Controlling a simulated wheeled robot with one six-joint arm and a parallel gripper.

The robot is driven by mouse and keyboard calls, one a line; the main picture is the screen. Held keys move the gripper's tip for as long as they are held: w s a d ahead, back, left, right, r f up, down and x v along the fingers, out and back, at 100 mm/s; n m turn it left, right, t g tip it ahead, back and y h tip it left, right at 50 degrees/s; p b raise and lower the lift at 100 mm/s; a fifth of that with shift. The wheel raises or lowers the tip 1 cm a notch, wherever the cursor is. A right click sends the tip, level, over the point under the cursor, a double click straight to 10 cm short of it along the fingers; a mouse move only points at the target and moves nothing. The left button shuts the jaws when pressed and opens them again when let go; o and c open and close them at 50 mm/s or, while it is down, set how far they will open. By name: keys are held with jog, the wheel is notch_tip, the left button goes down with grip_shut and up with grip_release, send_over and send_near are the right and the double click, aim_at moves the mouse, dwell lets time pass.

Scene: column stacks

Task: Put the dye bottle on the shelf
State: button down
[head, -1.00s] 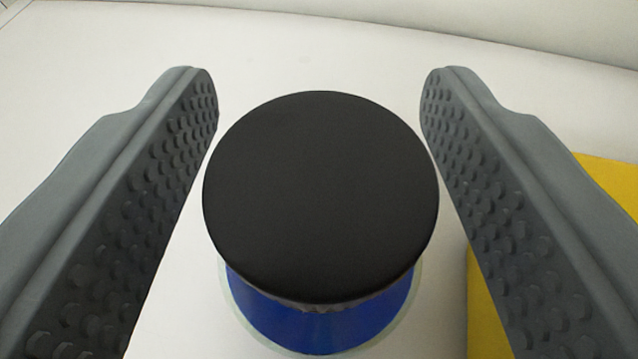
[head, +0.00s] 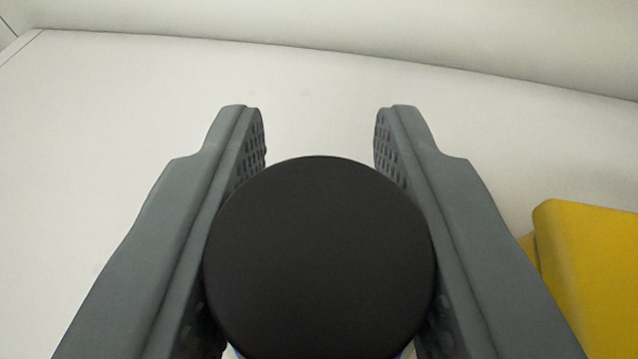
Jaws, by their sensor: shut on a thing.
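The dye bottle (head: 320,255) shows from above as a round black cap, with only a sliver of its blue and pale body at the bottom edge of the view. My gripper (head: 320,140) has its two grey, studded fingers pressed against the left and right sides of the bottle. It is shut on the bottle, and the fingertips reach past the cap's far edge. The rest of the bottle is hidden below the cap. No shelf can be made out for certain in this view.
A yellow block-like object (head: 590,270) stands at the right, close beside the right finger. A pale, plain surface (head: 100,120) spreads out ahead and to the left, clear of objects. A pale wall or raised edge (head: 420,30) runs along the back.

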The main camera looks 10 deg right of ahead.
jog(key=shift+r, duration=4.65)
jog(key=shift+s, duration=0.1)
